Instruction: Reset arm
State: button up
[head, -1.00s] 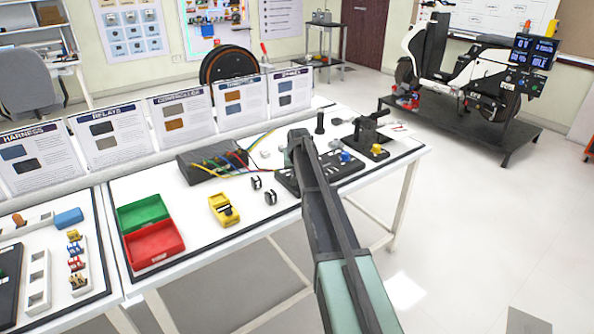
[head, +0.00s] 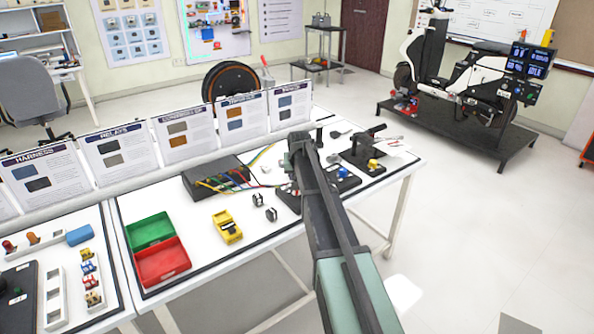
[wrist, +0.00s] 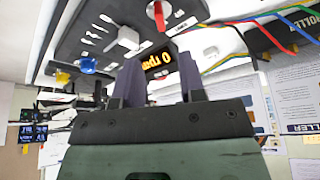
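My arm (head: 335,230) reaches from the lower right over the white workbench (head: 215,270). Its far end is above the black board (head: 347,183) with knobs and switches. My gripper is hidden behind the arm in the head view. In the wrist view my gripper (wrist: 160,75) has its two dark fingers apart. No object is held between them; a small lit display reading "0 rpm" (wrist: 158,62) shows beyond the gap. The black board (wrist: 100,55) with a white block, a blue knob and a red lever also shows there.
A black box (head: 215,178) with coloured wires sits left of my arm. A yellow device (head: 227,228), green bin (head: 150,231) and red bin (head: 162,262) stand further left. Upright cards line the bench's back. A white scooter (head: 450,70) stands on a platform at right.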

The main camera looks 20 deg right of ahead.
jog(key=shift+s+r, duration=0.15)
jog(key=shift+r, duration=0.25)
jog(key=shift+s+a, duration=0.1)
jog(key=s+a+n+g, duration=0.1)
jog(key=s+a, duration=0.6)
jog(key=s, duration=0.4)
jog(key=s+a+n+g+y+p, duration=0.1)
jog(key=s+a, duration=0.6)
jog(key=s, duration=0.4)
jog(key=s+a+r+n+g+p, duration=0.1)
jog(key=s+a+n+g, duration=0.1)
jog(key=s+a, duration=0.6)
jog(key=s, duration=0.3)
jog(key=shift+y, duration=0.3)
